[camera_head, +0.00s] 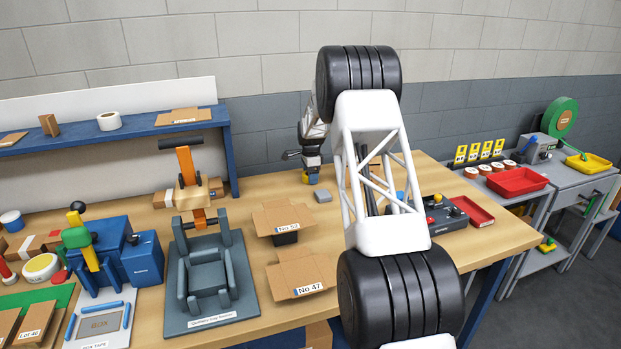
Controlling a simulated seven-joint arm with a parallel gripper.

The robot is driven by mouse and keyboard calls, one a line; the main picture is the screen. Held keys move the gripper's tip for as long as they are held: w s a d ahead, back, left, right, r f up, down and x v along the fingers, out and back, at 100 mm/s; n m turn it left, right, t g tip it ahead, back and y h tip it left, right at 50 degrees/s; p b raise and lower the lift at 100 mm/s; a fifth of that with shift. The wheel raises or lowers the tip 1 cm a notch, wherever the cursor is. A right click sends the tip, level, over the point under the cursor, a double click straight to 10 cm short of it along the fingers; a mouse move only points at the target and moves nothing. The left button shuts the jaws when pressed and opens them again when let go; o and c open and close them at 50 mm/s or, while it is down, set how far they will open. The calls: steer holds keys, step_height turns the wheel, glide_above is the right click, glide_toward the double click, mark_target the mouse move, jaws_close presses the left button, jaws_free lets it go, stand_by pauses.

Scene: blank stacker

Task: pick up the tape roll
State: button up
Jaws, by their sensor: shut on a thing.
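My gripper (311,176) is small and far off, low over the back of the wooden table. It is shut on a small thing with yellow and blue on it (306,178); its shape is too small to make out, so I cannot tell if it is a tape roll. A white roll like tape (109,121) lies on the blue shelf at the left. A yellow-rimmed white roll (40,267) lies at the left front, and a blue and white roll (12,220) is at the far left edge.
A grey fixture (208,275) and a blue machine (140,258) stand at the left. Open cartons (282,217) lie mid-table, with a small grey block (323,196) near my gripper. My arm hides part of the table's right. Red trays (517,182) lie farther right.

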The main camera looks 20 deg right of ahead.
steer(key=shift+r, duration=0.15)
steer(key=shift+r, duration=0.8)
steer(key=shift+s+a+r, duration=0.1)
steer(key=shift+s+r, duration=0.35)
steer(key=shift+r, duration=0.4)
steer(key=s+a, duration=0.1)
steer(key=s, duration=0.4)
steer(key=s+r, duration=0.1)
steer(key=s, duration=0.4)
steer(key=s+a, duration=0.1)
steer(key=s, duration=0.3)
steer(key=shift+s+a+r, duration=0.2)
steer(key=shift+s+a, duration=0.15)
steer(key=shift+s, duration=0.05)
steer(key=shift+r, duration=0.1)
